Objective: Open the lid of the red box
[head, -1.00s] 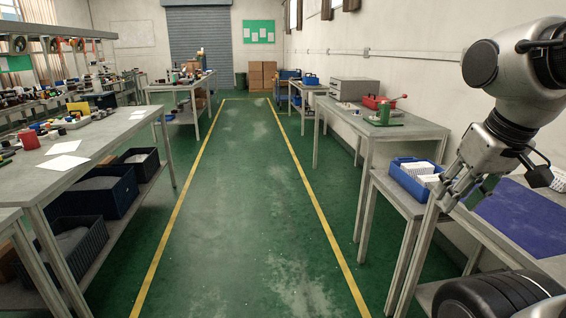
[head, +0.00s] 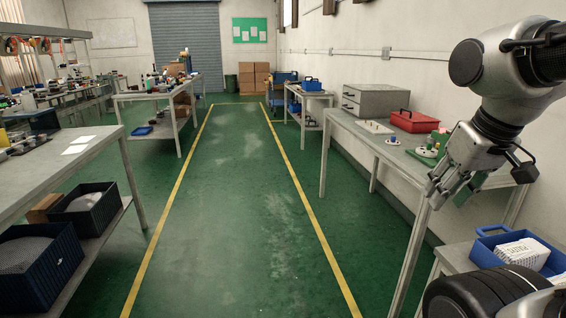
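The red box (head: 414,121) sits on the grey workbench at the right, against the wall, next to a grey drawer cabinet. Its lid looks shut, with a dark handle on top. My gripper (head: 449,194) hangs at the right of the head view, nearer to me than the red box and apart from it. Its fingers look spread and I see nothing between them.
The grey drawer cabinet (head: 376,100) stands left of the box. A pale plate (head: 374,127) and a green fixture (head: 428,152) lie on the bench. A blue crate (head: 481,249) with white packs stands at the lower right. The green aisle (head: 240,200) is clear.

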